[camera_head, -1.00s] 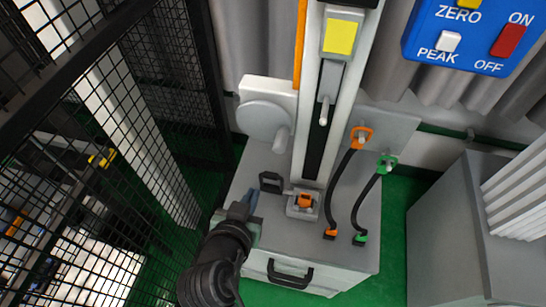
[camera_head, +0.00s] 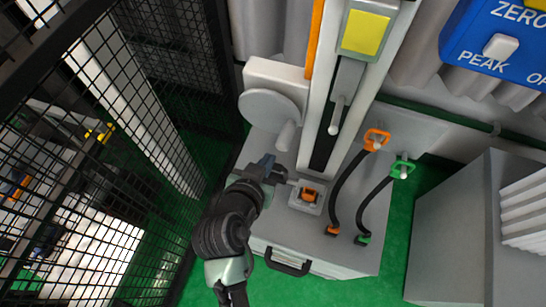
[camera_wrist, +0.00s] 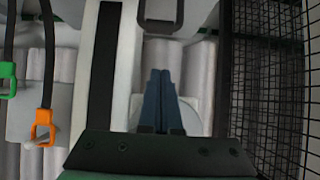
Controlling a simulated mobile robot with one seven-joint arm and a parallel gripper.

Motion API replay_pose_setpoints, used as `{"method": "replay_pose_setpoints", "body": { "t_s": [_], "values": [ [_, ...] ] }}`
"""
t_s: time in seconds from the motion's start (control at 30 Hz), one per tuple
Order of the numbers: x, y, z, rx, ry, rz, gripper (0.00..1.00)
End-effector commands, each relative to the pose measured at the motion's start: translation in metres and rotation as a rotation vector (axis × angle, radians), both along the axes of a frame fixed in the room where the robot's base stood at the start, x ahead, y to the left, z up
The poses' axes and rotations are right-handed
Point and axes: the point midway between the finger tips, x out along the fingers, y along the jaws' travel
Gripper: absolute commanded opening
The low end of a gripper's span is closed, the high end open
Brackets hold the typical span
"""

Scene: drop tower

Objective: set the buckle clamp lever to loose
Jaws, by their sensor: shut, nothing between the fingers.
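A small orange block in a grey mount (camera_head: 309,197) sits on the grey deck at the foot of the upright rail. A black loop handle (camera_wrist: 160,28) shows at the top of the wrist view, beyond my fingertips; it may be the buckle clamp lever, but I cannot be sure. In the head view my gripper hides that spot. My gripper (camera_head: 276,170) is shut and empty, just left of the orange block. In the wrist view its two blue fingers (camera_wrist: 165,75) lie together, pointing toward the loop.
The rail (camera_head: 335,110) rises behind, with a grey disc (camera_head: 268,112) to its left. Black cables with orange (camera_head: 376,139) and green (camera_head: 402,167) hooks stand right of the rail. Wire mesh (camera_head: 130,160) closes the left side. A grey cabinet (camera_head: 445,235) stands right.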

Motion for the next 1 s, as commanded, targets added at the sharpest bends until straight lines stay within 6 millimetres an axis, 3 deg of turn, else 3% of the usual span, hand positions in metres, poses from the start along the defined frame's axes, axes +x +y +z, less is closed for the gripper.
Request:
{"method": "replay_pose_setpoints", "body": {
  "t_s": [0.57, 0.73, 1.0],
  "values": [
    [0.073, -0.025, -0.053, 0.000, -0.001, -0.003, 0.00],
    [0.047, -0.015, -0.059, 0.001, 0.003, 0.001, 0.00],
    [0.035, -0.011, -0.063, 0.000, -0.001, 0.001, 0.00]
  ]
}}
